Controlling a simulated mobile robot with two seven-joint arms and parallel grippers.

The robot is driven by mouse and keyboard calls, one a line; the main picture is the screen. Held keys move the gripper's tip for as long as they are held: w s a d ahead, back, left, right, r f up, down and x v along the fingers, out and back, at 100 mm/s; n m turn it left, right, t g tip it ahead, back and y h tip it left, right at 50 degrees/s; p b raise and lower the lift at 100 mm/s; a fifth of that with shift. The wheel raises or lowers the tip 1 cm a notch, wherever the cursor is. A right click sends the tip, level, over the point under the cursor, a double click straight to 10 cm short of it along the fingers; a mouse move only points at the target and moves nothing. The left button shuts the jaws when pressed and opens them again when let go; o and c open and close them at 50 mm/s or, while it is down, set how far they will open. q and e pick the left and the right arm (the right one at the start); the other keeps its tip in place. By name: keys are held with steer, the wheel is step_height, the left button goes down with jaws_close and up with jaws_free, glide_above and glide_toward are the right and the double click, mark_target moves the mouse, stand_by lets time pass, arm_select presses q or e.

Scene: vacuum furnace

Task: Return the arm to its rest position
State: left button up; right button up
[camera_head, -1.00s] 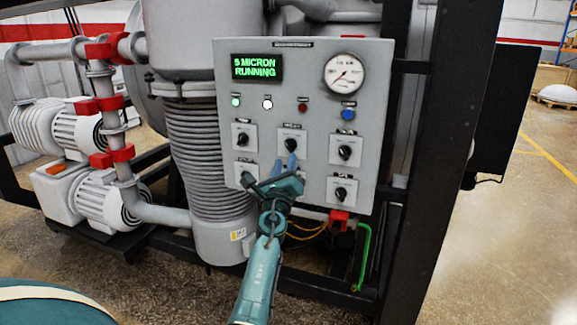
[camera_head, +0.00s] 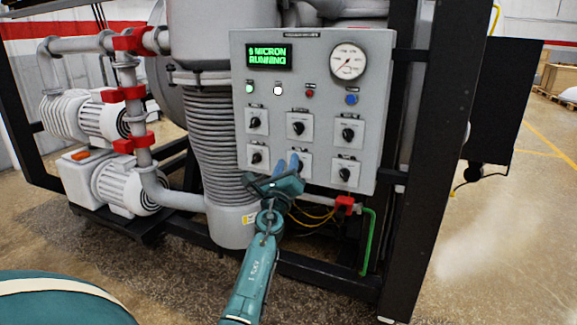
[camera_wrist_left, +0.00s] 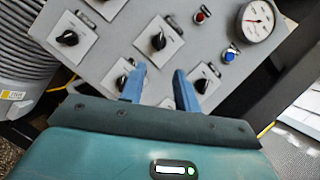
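My left gripper (camera_head: 287,164) is in front of the lower part of the grey control panel (camera_head: 320,55), its arm coming up from the bottom of the head view. In the left wrist view its two blue fingers (camera_wrist_left: 160,85) are apart with nothing between them. The panel's display (camera_head: 268,56) reads "MICRON RUNNING" in green; the first character is hard to read. Black rotary knobs (camera_head: 298,128) sit on white plates. The lower middle knob is partly hidden behind the gripper in the head view; a knob (camera_wrist_left: 122,82) shows just beyond the left finger. My right gripper is not in view.
A gauge (camera_head: 348,62) sits at the panel's upper right. White pumps (camera_head: 128,190) with grey pipes and red clamps stand at left. A black frame post (camera_head: 425,170) stands right of the panel. The floor at right is open.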

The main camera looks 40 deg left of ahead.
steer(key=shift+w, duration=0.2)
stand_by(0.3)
arm_select(q)
steer(key=s+d+f+n+g+h, duration=0.25)
steer(key=s+d+f+n, duration=0.4)
steer(key=f, duration=0.35)
steer(key=s+d+f+n+g+h, duration=0.1)
steer(key=s+d+f+n+h, duration=0.2)
steer(key=s+d+f+n, duration=0.5)
steer(key=s+d+f+n+g+h, duration=0.3)
steer(key=s+d+f, duration=0.3)
steer(key=s+d, duration=0.2)
steer(key=s+d+f+n+g+h, duration=0.3)
steer(key=s+d+f, duration=0.3)
steer(key=s, duration=0.5)
steer(key=shift+d+f+n+h+p, duration=0.4)
steer(key=shift+d+n, duration=0.15)
steer(key=shift+d, duration=0.35)
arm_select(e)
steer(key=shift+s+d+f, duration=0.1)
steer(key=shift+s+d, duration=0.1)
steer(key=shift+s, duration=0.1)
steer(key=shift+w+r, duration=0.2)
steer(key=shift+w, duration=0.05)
